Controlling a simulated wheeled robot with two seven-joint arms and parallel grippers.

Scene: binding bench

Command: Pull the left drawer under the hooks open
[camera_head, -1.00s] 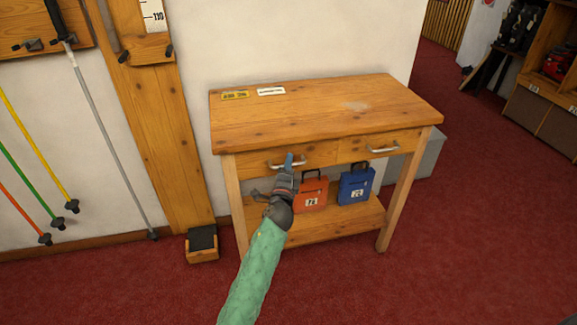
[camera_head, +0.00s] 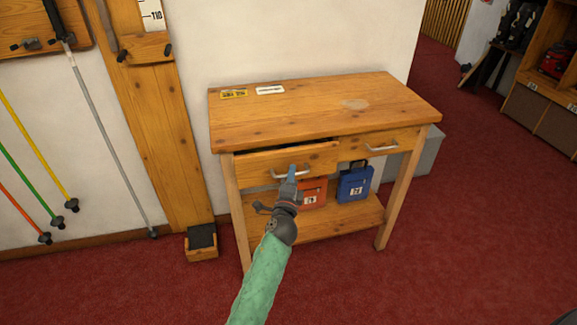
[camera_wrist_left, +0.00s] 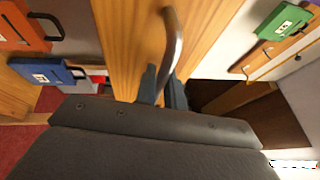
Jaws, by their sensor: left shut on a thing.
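The left drawer (camera_head: 255,163) of the wooden bench stands partly open, with a dark gap along its top edge. Its front also shows in the left wrist view (camera_wrist_left: 130,50). Its metal bar handle (camera_head: 279,174) is between the fingers of my left gripper (camera_head: 291,174), which is shut on it. In the left wrist view the handle (camera_wrist_left: 174,45) runs down between the two fingertips (camera_wrist_left: 163,88). The right drawer (camera_head: 360,145) is shut, with its own handle (camera_head: 381,148). My right gripper is not in view.
An orange case (camera_head: 314,193) and a blue case (camera_head: 355,183) stand on the bench's lower shelf (camera_head: 330,221). The bench top (camera_head: 310,108) holds two small labels. Ski poles (camera_head: 110,150) hang at the left. Red carpet in front is clear.

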